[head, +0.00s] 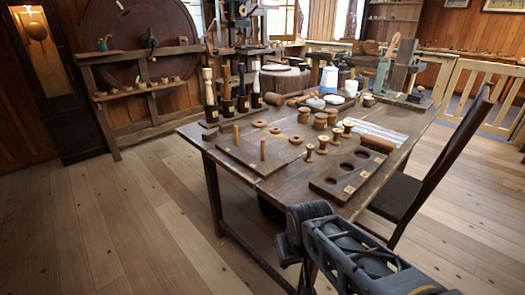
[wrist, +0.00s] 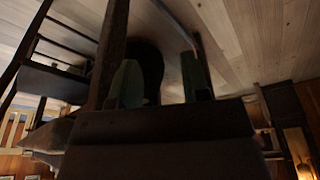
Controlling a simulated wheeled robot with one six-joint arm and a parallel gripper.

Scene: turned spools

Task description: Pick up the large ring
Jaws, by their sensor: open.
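Several flat wooden rings lie on the table in the head view: one at the back (head: 259,123), one in the middle (head: 274,130) and one nearer the front right (head: 295,140). They look close in size, so I cannot tell surely which is the large ring. Left of them is a dark board (head: 240,152) with two upright pegs, a left peg (head: 236,135) and a right peg (head: 263,150). My gripper (wrist: 160,82) shows in the wrist view with its two greenish-padded fingers apart and nothing between them. It is away from the rings, which the wrist view does not show.
A board with three round holes (head: 345,180) lies at the table's front right. Several spools (head: 322,142) stand behind it, with dark-based tools (head: 227,100) at the back left. A dark chair (head: 435,165) stands right of the table. The floor at left is clear.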

